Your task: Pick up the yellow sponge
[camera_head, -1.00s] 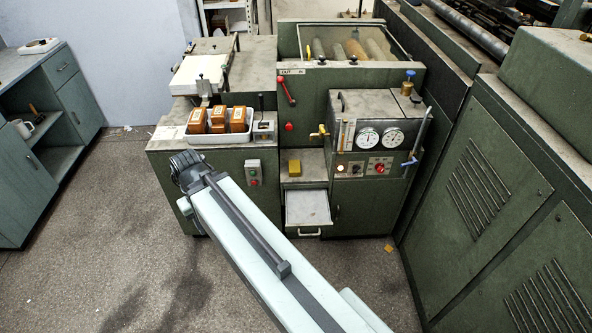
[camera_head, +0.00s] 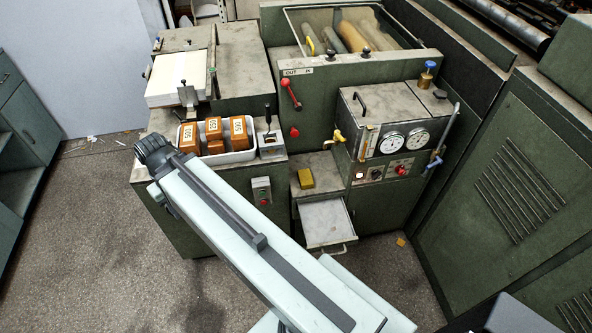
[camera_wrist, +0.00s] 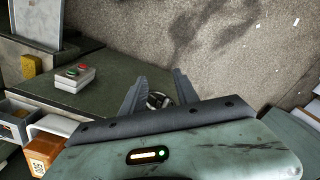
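The yellow sponge (camera_head: 306,179) sits on a grey ledge of the green machine, above a pulled-out drawer. It also shows at the left edge of the wrist view (camera_wrist: 31,66), well to the left of my fingers. My gripper (camera_wrist: 161,82) is open in the wrist view, its two dark fingers apart with no object held between them. In the head view my arm reaches up and left, and its end is in front of the left cabinet, left of the sponge. My fingers are hidden there.
The open drawer (camera_head: 326,222) juts out below the ledge. A white tray (camera_head: 243,155) with orange-brown boxes stands on the cabinet to the left. A red-and-green button box (camera_head: 261,191) is on the cabinet front. A gauge box (camera_head: 391,141) stands to the right. Open floor lies at the left.

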